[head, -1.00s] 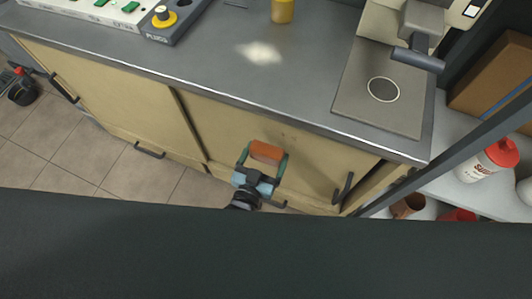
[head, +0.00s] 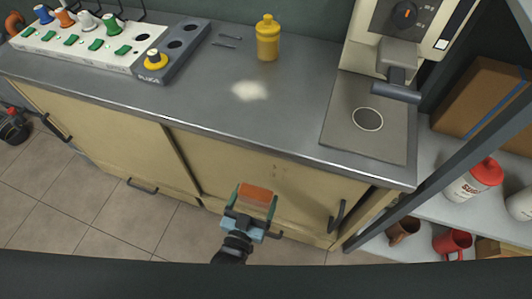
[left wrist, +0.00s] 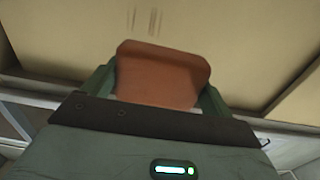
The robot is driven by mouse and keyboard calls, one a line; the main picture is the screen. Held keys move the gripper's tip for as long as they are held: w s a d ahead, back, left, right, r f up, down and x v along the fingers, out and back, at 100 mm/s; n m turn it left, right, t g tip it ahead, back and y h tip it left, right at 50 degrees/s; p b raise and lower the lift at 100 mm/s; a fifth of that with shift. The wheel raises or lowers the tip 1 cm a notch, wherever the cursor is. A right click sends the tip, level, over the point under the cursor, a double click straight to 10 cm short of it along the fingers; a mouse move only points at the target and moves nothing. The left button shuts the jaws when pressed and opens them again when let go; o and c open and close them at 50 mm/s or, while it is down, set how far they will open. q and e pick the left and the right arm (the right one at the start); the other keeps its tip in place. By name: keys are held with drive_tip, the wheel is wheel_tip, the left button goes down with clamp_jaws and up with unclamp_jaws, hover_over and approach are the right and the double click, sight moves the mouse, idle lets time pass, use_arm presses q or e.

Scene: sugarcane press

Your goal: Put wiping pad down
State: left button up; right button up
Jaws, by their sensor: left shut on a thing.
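The wiping pad (head: 255,194) is a flat orange-brown block. My left gripper (head: 253,207) is shut on it and holds it in front of the beige cabinet doors, below the counter's front edge. In the left wrist view the pad (left wrist: 161,75) sits between the two green fingers of my left gripper (left wrist: 161,88). The grey counter (head: 200,110) stands above and behind the pad, apart from it. My right gripper is in neither view now.
A pale powdery patch (head: 249,90) lies on the counter. A machine with a square plate (head: 366,135) is at right. A shelf holds a red-capped bottle (head: 474,180) and mugs (head: 453,243).

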use_arm(q)
drive_tip(key=shift+y, duration=0.3)
drive_tip(key=w+a+r+p, duration=0.1)
drive_tip(key=r, duration=0.2)
drive_tip(key=w+a+r+p, duration=0.1)
drive_tip(key=r, duration=0.2)
drive_tip(key=w+a+r+p, duration=0.1)
drive_tip(key=r, duration=0.3)
drive_tip(key=shift+a+p, duration=0.3)
drive_tip(key=a+r+n+y+p, duration=0.1)
drive_tip(key=a+r, duration=0.6)
drive_tip(key=r, duration=0.7)
drive_tip(key=s+a+r+n+y+p, duration=0.1)
drive_tip(key=a+r+y+p, duration=0.3)
drive_tip(key=r, duration=1.1)
drive_tip(key=a+n+p, duration=0.1)
drive_tip(key=a+p, duration=0.1)
drive_tip(key=a, duration=0.1)
drive_tip(key=shift+s+n+t, duration=0.2)
drive_tip(key=shift+n+t, duration=0.1)
drive_tip(key=shift+t, duration=0.1)
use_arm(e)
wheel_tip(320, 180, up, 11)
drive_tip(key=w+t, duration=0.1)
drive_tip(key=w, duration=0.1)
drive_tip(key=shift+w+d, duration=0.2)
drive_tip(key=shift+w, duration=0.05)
